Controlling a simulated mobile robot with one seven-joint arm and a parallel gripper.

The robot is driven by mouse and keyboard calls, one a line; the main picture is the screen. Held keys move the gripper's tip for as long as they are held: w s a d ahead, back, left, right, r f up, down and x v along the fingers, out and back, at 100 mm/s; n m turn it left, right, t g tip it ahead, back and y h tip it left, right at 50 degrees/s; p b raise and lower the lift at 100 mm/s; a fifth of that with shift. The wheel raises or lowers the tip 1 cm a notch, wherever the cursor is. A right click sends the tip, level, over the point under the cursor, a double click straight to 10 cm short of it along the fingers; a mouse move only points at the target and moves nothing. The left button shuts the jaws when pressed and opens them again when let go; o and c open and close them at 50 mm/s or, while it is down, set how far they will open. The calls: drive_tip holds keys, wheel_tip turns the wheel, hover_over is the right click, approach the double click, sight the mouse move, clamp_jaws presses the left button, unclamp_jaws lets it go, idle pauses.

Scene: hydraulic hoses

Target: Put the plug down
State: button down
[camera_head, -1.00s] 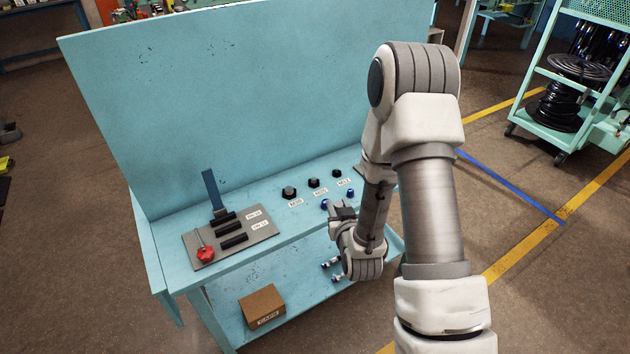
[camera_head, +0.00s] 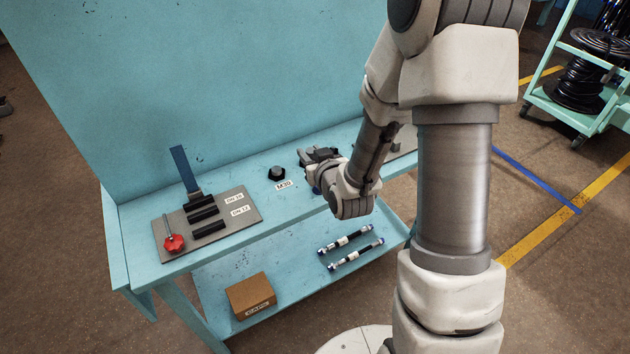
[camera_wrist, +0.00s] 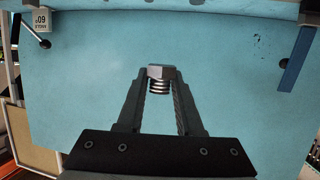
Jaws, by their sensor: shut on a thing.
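The plug (camera_wrist: 160,78) shows in the wrist view as a grey hex head with a ribbed, threaded shank. It sits between the fingertips of my gripper (camera_wrist: 160,88), which is shut on it, with the head pointing away from the wrist. In the head view my gripper (camera_head: 312,156) is over the right part of the blue bench top (camera_head: 262,222). The plug cannot be made out there. A black hex piece (camera_head: 277,173) stands on the bench left of my gripper, behind an M30 label (camera_head: 284,186). My gripper and forearm hide the bench spots to its right.
A grey plate with black blocks (camera_head: 209,226), a red knob (camera_head: 174,243) and a blue lever (camera_head: 184,170) occupy the bench's left. The blue back panel (camera_head: 220,80) rises behind. Two hoses (camera_head: 350,250) and a cardboard box (camera_head: 251,296) lie on the lower shelf.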

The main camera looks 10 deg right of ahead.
drive_tip(key=s+f+n+y+b, duration=0.1)
drive_tip(key=f+b, duration=0.1)
drive_tip(key=b, duration=0.4)
drive_tip(key=n+y+b, duration=0.1)
drive_tip(key=y+b, duration=0.1)
drive_tip(key=b, duration=0.3)
hover_over(273, 194)
wheel_tip(273, 194, down, 9)
drive_tip(key=shift+s+r, duration=0.1)
drive_tip(key=shift+r, duration=0.1)
drive_tip(key=shift+f+b, duration=0.6)
drive_tip(key=shift+f, duration=1.35)
drive_tip(key=shift+f, duration=0.2)
drive_tip(key=c, duration=0.6)
unclamp_jaws()
drive_tip(key=shift+o, duration=0.2)
drive_tip(key=shift+r, duration=0.15)
